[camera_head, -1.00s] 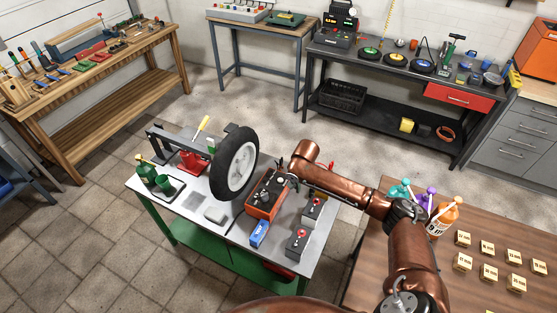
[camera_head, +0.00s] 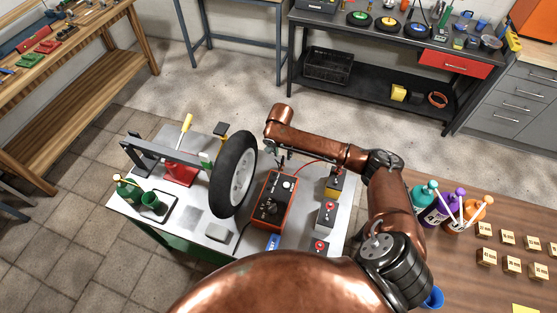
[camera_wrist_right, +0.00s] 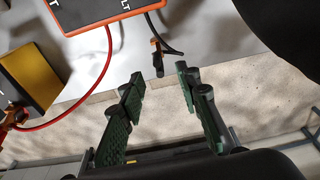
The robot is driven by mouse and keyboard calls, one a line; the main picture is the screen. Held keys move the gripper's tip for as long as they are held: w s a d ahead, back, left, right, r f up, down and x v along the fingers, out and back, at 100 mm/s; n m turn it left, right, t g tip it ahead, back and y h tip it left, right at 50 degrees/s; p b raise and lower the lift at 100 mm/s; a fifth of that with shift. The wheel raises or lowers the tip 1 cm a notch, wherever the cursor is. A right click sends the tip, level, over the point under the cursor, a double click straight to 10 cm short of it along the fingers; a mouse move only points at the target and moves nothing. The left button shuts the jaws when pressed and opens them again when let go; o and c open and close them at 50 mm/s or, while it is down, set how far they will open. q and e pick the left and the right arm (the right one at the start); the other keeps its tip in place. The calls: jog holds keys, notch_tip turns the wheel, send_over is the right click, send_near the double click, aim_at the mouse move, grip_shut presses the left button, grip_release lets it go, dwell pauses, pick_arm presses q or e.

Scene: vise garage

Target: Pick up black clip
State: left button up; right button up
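The black clip (camera_wrist_right: 157,58) hangs on a black cable from the orange-framed charger box (camera_wrist_right: 95,12), near the table's edge in the right wrist view. My right gripper (camera_wrist_right: 160,78) is open, its two green-padded fingers on either side of the line to the clip. The clip lies just beyond the fingertips and looks apart from them. In the head view the right gripper (camera_head: 280,154) is small at the far edge of the table, beside the charger box (camera_head: 270,205); the clip cannot be made out clearly there. My left gripper is not in view.
A red cable (camera_wrist_right: 75,112) runs to a red clip (camera_wrist_right: 12,117) beside a yellow-topped battery (camera_wrist_right: 28,75). A wheel (camera_head: 235,176) stands left of the charger. Several batteries (camera_head: 326,213) stand at its right. Bottles (camera_head: 448,207) stand on the wooden table at right.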

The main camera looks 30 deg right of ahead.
aim_at(283, 159)
jog(key=f, duration=0.3)
jog(key=shift+s+f+b, duration=0.2)
jog(key=shift+f+b, duration=0.05)
jog(key=shift+b, duration=0.1)
jog(key=shift+w+f, duration=0.3)
jog(key=shift+f, duration=0.45)
jog(key=shift+s+d+f, duration=0.1)
jog(key=shift+s+f, duration=0.05)
jog(key=shift+f, duration=0.25)
jog(key=c, duration=0.6)
grip_shut()
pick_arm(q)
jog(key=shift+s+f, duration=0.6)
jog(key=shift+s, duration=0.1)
